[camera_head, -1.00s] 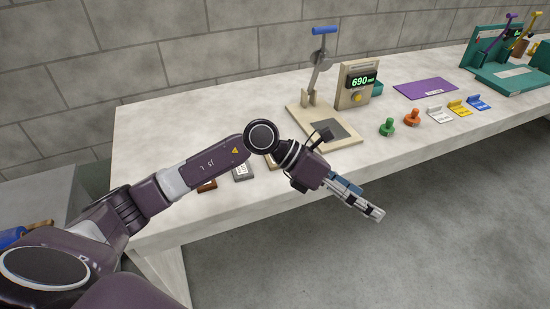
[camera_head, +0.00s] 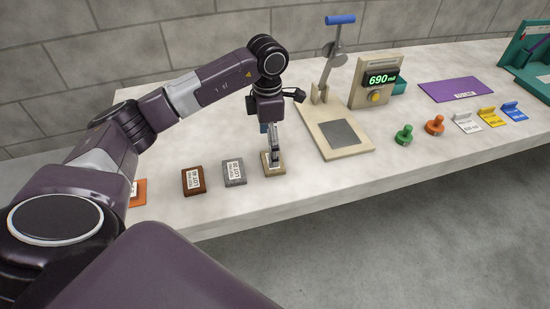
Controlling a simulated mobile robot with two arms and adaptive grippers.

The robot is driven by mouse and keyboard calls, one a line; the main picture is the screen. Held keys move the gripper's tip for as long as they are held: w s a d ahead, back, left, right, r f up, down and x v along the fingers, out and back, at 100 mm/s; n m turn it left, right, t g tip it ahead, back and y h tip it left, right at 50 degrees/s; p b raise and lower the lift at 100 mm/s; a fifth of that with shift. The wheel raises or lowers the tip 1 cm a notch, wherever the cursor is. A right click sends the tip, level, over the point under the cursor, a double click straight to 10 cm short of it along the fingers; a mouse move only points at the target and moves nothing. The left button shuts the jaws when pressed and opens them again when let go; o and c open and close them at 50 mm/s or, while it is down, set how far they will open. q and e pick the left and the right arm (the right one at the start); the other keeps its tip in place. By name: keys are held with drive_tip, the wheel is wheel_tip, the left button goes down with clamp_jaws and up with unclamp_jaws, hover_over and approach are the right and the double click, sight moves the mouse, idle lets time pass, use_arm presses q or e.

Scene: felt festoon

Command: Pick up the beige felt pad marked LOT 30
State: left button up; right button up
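The beige felt pad (camera_head: 281,168) lies on the pale table, the rightmost of a row of small pads. A white label shows on it, but I cannot read it. My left gripper (camera_head: 273,160) points down right over this pad, with its fingertips at or just above the top. The fingers hide part of the pad and its label. From this angle I cannot tell whether the fingers are apart or closed, or whether they touch the pad. My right gripper is not in view.
Left of the beige pad lie a grey pad (camera_head: 233,173), a brown pad (camera_head: 193,181) and a partly hidden orange pad (camera_head: 139,191). To the right stand a lever press (camera_head: 363,148) and a display box (camera_head: 372,93). Green (camera_head: 404,133) and orange (camera_head: 435,125) stamps stand farther right.

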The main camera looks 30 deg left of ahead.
sight(281, 170)
use_arm(q)
drive_tip(key=shift+d+f+p, duration=0.25)
drive_tip(key=shift+f+p, duration=0.4)
drive_tip(key=shift+f, duration=0.45)
drive_tip(key=shift+w+d+f, duration=0.1)
drive_tip(key=shift+w+f, duration=0.2)
drive_tip(key=shift+f, duration=1.4)
drive_tip(key=shift+w, duration=0.1)
drive_tip(key=c, duration=1.2)
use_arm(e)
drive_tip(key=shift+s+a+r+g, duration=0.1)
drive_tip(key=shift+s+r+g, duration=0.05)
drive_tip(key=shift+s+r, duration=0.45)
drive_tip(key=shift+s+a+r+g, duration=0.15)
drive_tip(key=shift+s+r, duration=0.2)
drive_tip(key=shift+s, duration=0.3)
